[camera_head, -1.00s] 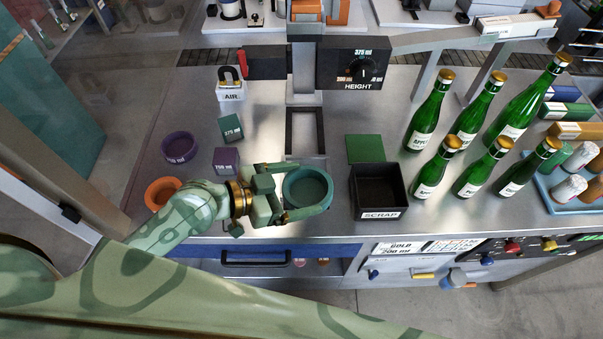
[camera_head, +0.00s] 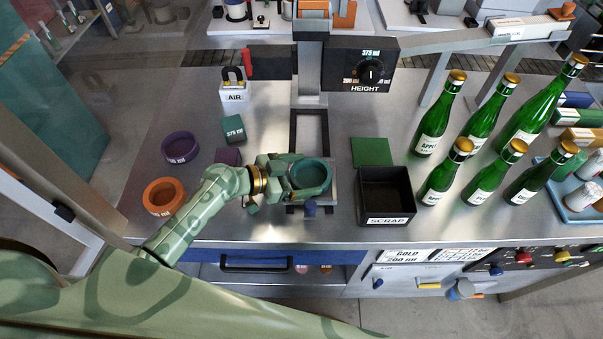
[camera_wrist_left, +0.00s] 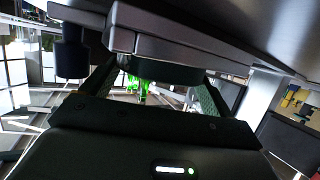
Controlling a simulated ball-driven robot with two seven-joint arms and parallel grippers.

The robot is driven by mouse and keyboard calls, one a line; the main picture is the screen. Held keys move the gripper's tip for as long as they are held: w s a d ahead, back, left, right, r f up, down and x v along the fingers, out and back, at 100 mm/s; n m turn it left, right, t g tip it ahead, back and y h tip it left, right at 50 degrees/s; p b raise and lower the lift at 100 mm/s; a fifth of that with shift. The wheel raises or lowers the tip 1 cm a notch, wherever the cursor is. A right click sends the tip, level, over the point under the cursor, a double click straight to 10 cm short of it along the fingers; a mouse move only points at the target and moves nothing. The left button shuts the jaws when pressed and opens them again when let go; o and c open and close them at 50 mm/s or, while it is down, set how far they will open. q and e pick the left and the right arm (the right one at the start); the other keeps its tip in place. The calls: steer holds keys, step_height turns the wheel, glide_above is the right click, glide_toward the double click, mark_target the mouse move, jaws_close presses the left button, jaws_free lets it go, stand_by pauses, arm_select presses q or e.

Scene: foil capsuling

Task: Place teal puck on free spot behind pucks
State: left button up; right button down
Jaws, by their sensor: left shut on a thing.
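The teal puck (camera_head: 311,190), a ring-shaped piece, is held in my left gripper (camera_head: 308,176) over the near middle of the steel counter, in front of the black rectangular frame. The gripper is shut on it, with fingers along its sides. In the left wrist view the puck shows as a dark band (camera_wrist_left: 165,72) between the fingers. The purple puck (camera_head: 180,147) and the orange puck (camera_head: 164,196) lie on the counter at the left. The counter behind the purple puck (camera_head: 180,108) is bare. My right gripper is not in view.
A green 375 ml block (camera_head: 234,130) and a partly hidden purple block (camera_head: 228,156) stand right of the pucks. The AIR stand (camera_head: 234,92) is farther back. The black SCRAP bin (camera_head: 386,196) and several green bottles (camera_head: 440,125) stand to the right.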

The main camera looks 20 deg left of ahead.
arm_select(q)
steer(key=shift+f, duration=0.15)
steer(key=o, duration=0.8)
steer(key=shift+o, duration=0.2)
